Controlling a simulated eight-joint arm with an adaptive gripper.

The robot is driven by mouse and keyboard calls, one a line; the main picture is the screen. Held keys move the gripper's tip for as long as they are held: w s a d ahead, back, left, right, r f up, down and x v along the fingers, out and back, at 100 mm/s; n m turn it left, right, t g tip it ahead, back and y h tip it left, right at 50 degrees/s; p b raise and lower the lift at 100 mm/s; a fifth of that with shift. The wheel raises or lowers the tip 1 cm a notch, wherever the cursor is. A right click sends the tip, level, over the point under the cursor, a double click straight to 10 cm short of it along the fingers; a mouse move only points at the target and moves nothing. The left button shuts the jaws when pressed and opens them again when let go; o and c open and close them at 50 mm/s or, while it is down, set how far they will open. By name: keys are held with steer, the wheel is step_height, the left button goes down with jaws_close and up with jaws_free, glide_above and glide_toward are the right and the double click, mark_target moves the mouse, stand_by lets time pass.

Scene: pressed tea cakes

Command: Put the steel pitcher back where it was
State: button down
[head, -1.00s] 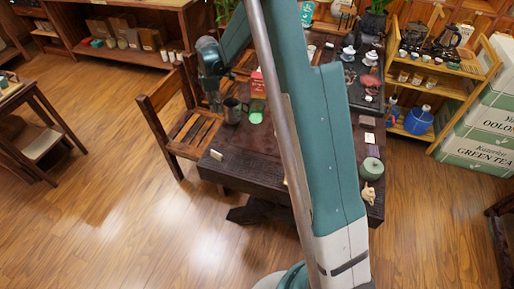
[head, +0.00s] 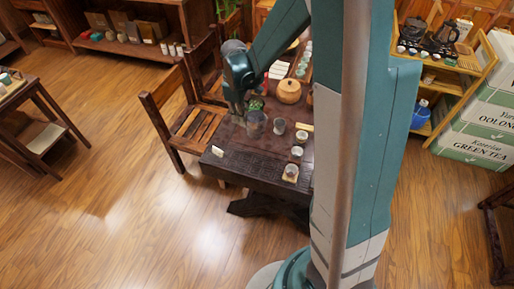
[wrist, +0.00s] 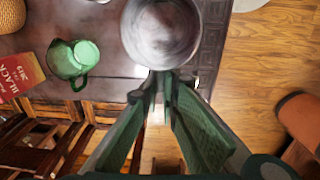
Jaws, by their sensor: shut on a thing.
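A green glass pitcher (wrist: 62,62) and a red box (wrist: 20,72) stand close by. A chair (head: 192,125) stands left.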

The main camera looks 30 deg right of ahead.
steer(key=shift+s+d+r, duration=0.1)
steer(key=shift+s+r, duration=0.05)
steer(key=shift+s, duration=0.35)
step_height(320, 180, down, 6)
steer(key=shift+b, duration=0.35)
stand_by(0.5)
steer(key=shift+f, duration=2)
steer(key=shift+f+b, duration=0.15)
steer(key=shift+b, duration=0.25)
steer(key=c, duration=2.6)
jaws_free()
